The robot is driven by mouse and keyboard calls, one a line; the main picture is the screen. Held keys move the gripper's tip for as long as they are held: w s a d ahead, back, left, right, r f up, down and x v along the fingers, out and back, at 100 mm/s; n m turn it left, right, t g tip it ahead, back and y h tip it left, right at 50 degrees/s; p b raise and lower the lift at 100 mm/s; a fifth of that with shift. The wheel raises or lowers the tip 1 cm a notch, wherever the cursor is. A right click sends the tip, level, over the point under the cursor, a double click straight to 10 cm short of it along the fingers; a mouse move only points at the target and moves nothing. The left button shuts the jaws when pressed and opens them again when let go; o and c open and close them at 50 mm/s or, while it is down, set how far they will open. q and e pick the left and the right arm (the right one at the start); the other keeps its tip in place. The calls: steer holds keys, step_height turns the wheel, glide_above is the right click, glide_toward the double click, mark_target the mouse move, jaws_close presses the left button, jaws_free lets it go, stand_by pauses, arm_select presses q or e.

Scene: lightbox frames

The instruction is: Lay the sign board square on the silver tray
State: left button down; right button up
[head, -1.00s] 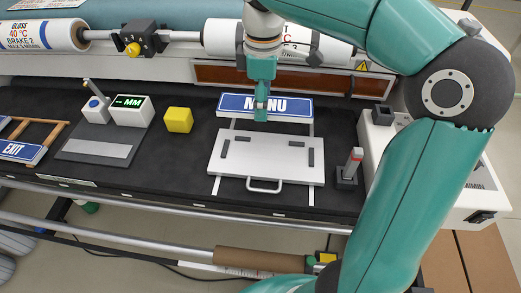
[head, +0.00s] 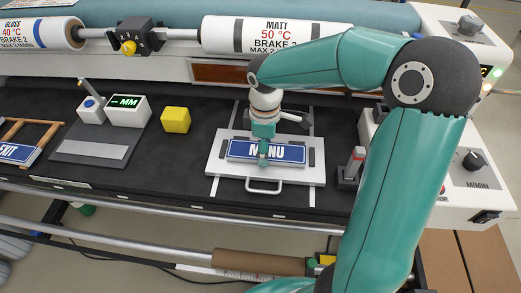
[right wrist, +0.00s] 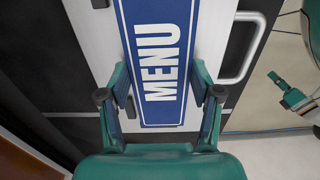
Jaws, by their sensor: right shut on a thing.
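The sign board (head: 290,155) is blue with a white border and reads MENU. My right gripper (head: 263,157) is shut on its long edges, with one finger on each side in the right wrist view (right wrist: 165,100). The board is over the silver tray (head: 225,178), between its dark raised pieces, with its long side roughly along the tray's. I cannot tell whether it touches the tray. In the right wrist view a teal part (right wrist: 291,97), apparently my left gripper, shows at the right edge; its finger state is unclear. The left gripper is not in the head view.
A yellow cube (head: 176,120), a box with a green display (head: 127,110) and an EXIT sign (head: 17,153) lie to the left. A small post with a red band (head: 355,160) stands close to the tray's right. Rollers (head: 280,35) run behind.

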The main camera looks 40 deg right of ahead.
steer(key=shift+f, duration=0.2)
steer(key=o, duration=1.2)
steer(key=shift+r, duration=0.1)
step_height(320, 180, up, 12)
steer(key=shift+r+p, duration=0.1)
steer(key=shift+p, duration=0.4)
